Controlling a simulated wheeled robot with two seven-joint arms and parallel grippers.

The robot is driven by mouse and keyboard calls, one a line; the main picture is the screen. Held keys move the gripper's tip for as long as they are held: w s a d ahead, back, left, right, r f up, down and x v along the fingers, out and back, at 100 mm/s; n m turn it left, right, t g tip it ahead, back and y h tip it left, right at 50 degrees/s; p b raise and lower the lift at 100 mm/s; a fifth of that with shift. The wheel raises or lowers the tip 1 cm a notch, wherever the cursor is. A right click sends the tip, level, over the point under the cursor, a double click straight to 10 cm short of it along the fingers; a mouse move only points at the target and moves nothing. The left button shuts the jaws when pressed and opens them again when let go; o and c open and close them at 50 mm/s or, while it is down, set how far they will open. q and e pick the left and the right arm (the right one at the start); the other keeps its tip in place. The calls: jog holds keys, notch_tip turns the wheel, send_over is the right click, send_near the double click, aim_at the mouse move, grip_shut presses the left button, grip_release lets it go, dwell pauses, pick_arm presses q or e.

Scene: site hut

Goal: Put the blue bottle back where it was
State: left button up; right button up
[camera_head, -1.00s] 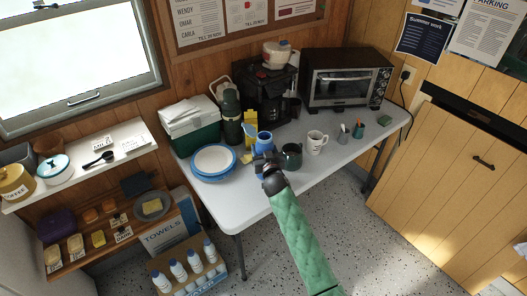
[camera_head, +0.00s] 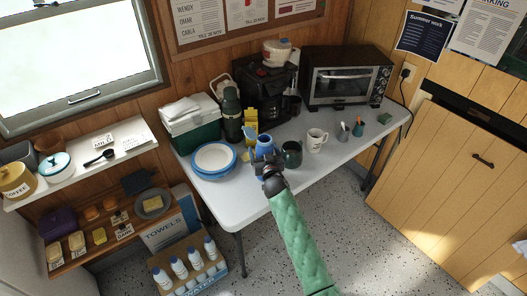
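The blue bottle (camera_head: 264,142) is at the front middle of the white table (camera_head: 229,201), upright or nearly so, between the blue-rimmed plates and the dark green mug. My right gripper (camera_head: 268,160), on the green-sleeved arm, is at the near side of the bottle and appears shut on its lower part. The gripper hides the bottle's base, so I cannot tell whether it touches the table. My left gripper is not in view.
Plates (camera_head: 214,157) are left of the bottle, a dark green mug (camera_head: 292,154) close on its right, a yellow carton (camera_head: 250,128) behind. A white mug (camera_head: 316,139), coffee maker (camera_head: 265,92) and toaster oven (camera_head: 346,78) stand farther off. The table's front right is clear.

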jog(key=shift+r, duration=0.1)
pick_arm(q)
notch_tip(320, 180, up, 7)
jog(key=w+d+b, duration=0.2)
jog(key=b, duration=0.1)
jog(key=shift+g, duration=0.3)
pick_arm(e)
jog(key=v, duration=1.2)
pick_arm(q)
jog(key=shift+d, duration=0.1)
